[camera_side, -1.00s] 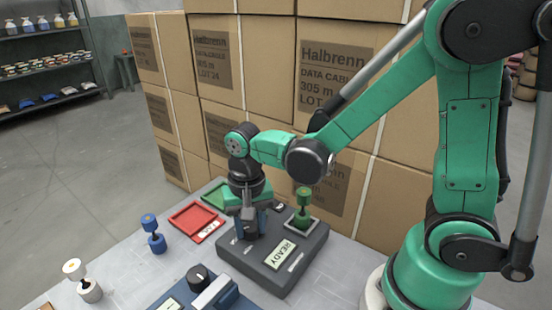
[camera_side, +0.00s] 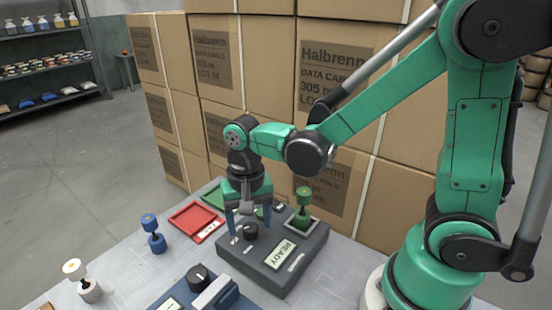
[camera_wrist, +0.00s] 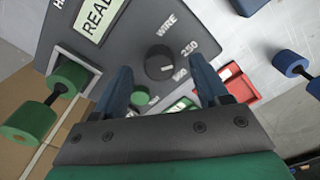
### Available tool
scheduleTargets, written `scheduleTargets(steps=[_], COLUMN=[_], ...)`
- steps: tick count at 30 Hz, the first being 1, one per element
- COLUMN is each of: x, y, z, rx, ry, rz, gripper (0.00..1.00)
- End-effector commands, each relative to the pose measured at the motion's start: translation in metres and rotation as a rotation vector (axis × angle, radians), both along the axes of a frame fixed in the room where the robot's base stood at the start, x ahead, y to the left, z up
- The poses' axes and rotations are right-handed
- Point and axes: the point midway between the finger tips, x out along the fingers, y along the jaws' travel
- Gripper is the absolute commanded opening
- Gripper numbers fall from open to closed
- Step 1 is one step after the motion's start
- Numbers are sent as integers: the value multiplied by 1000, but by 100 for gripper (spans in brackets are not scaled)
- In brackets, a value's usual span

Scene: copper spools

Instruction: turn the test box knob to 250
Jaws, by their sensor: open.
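The dark grey test box (camera_side: 262,262) stands on the table with a display reading READY (camera_side: 280,254). Its black round knob (camera_side: 251,231) is uncovered. In the wrist view the knob (camera_wrist: 160,62) lies ahead of and between my fingers, beside the labels WIRE (camera_wrist: 167,25) and 250 (camera_wrist: 189,48). A second number label below 250 is partly readable. A small pale mark shows on the knob, but I cannot tell exactly which label it faces. My gripper (camera_side: 249,222) is open and empty above the knob, apart from it; its blue fingers also show in the wrist view (camera_wrist: 163,84).
A green spool (camera_side: 303,211) stands in a square holder on the box. Red (camera_side: 183,222) and green (camera_side: 213,196) trays lie behind. A blue spool (camera_side: 152,234) and a white spool (camera_side: 82,281) stand left. A blue device (camera_side: 205,293) is in front. Stacked cartons (camera_side: 225,60) block the back.

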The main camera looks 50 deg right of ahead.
Motion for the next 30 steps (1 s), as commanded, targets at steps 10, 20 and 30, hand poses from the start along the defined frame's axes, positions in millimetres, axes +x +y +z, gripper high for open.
scheduleTargets(steps=[10,20,30], x=[0,0,-7], y=[0,0,-10], z=[39,45,59], rx=[-1,-1,2], ry=[-1,-1,-153], rz=[0,0,156], gripper=[68,68,68])
